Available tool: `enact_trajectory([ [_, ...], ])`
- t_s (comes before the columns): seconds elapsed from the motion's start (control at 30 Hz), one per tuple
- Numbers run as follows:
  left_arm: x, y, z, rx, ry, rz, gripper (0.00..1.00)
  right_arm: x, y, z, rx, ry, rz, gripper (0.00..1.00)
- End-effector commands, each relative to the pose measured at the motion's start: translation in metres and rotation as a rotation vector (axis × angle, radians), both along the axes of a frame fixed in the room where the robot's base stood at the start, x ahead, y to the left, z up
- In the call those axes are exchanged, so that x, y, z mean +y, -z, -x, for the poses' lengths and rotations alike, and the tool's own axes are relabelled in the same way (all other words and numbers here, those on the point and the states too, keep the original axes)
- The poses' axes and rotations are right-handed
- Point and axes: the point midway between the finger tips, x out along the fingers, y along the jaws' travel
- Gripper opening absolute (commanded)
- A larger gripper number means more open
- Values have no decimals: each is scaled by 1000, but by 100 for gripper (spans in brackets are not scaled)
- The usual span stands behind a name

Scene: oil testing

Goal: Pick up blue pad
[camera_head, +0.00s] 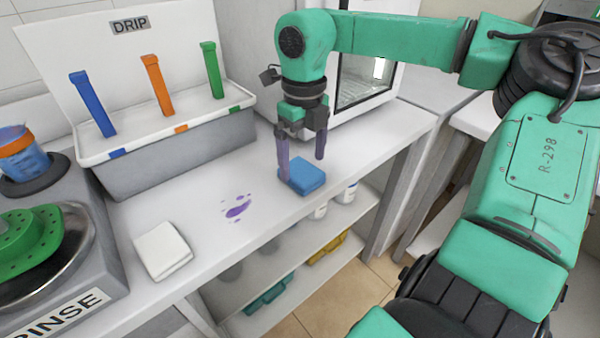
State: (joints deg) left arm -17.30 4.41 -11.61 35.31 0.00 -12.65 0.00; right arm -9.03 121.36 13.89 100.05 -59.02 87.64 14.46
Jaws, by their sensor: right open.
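The blue pad (305,177) lies flat on the white counter near its front edge. My right gripper (302,160) points down over the blue pad, with its two purple-grey fingers apart. One finger is at the pad's left side and the other is at its far right side. I cannot tell whether the fingers touch the pad. My left gripper is not in view.
A purple stain (237,207) and a white pad (162,250) are on the counter (215,262) to the left. A DRIP rack (180,150) with blue, orange and green sticks stands behind. A RINSE unit (95,235) is at far left. Shelves below hold bottles.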

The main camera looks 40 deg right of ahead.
Motion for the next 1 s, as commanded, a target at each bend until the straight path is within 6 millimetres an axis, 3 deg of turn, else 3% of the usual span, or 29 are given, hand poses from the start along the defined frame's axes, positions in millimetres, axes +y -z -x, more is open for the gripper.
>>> enact_trajectory([
  [0.13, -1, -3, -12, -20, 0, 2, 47, -1, 25, 1, 3, -1, -2, 100],
  [0.37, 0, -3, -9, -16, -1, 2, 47, -1, 29, 0, 1, 0, 0, 100],
  [0.5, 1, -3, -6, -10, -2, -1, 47, -1, 28, 0, 1, 0, 0, 46],
  [0.53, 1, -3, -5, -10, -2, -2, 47, -1, 28, 0, 1, 0, 0, 35],
  [0.57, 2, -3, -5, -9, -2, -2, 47, -1, 28, 0, 1, 0, 0, 29],
  [0.83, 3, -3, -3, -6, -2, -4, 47, -1, 26, 0, 0, 0, 0, 29],
  [1.0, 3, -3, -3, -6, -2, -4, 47, -2, 9, -1, -3, 2, 2, 29],
])
